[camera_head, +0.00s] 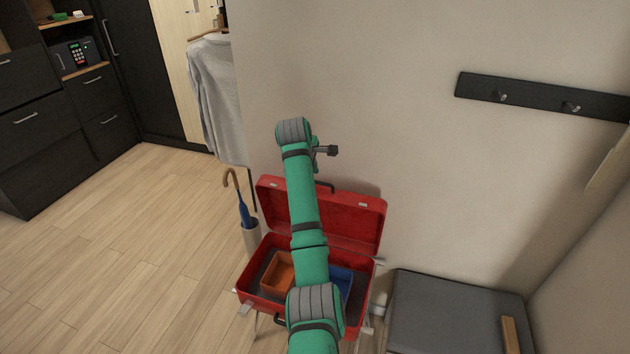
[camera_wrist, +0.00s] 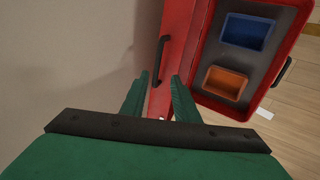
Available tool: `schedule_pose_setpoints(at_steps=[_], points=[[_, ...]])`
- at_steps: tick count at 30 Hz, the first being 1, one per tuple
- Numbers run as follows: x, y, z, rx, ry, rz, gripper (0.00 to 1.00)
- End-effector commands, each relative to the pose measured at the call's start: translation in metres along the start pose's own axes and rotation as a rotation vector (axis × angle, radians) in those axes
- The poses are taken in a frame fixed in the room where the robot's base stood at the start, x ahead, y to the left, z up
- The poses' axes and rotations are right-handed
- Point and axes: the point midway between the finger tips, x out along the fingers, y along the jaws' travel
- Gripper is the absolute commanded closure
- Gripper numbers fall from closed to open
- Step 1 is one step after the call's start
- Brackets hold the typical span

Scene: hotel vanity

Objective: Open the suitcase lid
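The red suitcase (camera_head: 252,297) stands open on a stand against the wall. Its lid (camera_head: 353,221) is raised and tilted back close to the wall; my arm covers part of it. The lid also shows in the wrist view (camera_wrist: 176,38), with a dark handle (camera_wrist: 160,58) on its outer side. My gripper (camera_wrist: 159,80) is open, its two green fingers spread on either side of the lid's near end, below the handle in the picture. Whether a finger touches the lid I cannot tell. In the head view the fingers are hard to make out behind my arm.
An orange tray (camera_head: 277,274) and a blue tray (camera_head: 342,284) lie in the suitcase base. An umbrella (camera_head: 244,214) in a holder stands left of it. A grey-topped bench (camera_head: 450,312) stands to the right. The floor at left is clear.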

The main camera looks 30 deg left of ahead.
Motion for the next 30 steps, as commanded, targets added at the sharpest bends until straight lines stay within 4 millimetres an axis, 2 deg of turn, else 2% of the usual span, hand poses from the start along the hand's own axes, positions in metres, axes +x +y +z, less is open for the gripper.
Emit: schedule_pose_setpoints(at_steps=[3,10,16,30], points=[[-0.022,0.000,-0.001,-0.002,0.000,0.002,0.72],[-0.048,0.000,-0.002,-0.003,0.000,0.001,0.72],[-0.052,-0.001,-0.002,-0.003,-0.001,-0.002,0.72],[-0.048,-0.004,-0.001,0.002,0.001,-0.001,0.72]])
